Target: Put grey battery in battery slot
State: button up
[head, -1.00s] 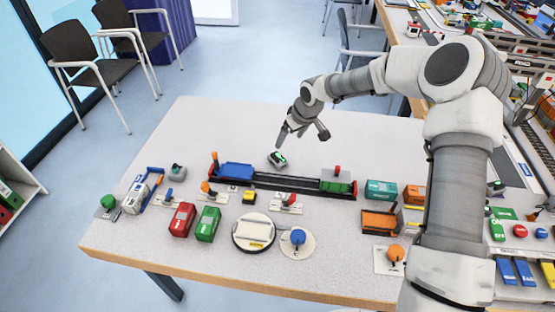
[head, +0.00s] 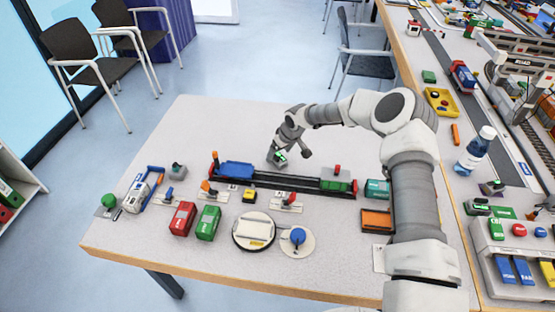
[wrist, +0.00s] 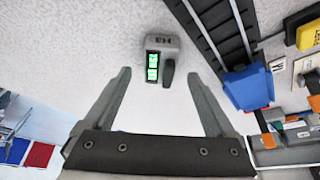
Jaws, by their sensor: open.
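A small grey block with a green lit display (wrist: 152,66) and a dark grey tab lies on the pale table beyond the black track. I take it for the grey battery; it also shows in the head view (head: 280,156). My gripper (wrist: 158,76) is open and empty. Its fingers are spread on either side of the block, with the block at and just past the fingertips in the wrist view. In the head view my gripper (head: 290,155) is low over it. A grey box with a green part (head: 177,171) stands farther left; I cannot tell whether it is the battery slot.
The black track (head: 283,181) with a blue wagon (head: 237,169) lies in front of the block. Red (head: 181,219) and green (head: 208,223) containers and a round turntable (head: 254,232) stand nearer. The table behind the block is clear.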

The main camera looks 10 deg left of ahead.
jog(key=shift+x, duration=1.3)
grip_shut()
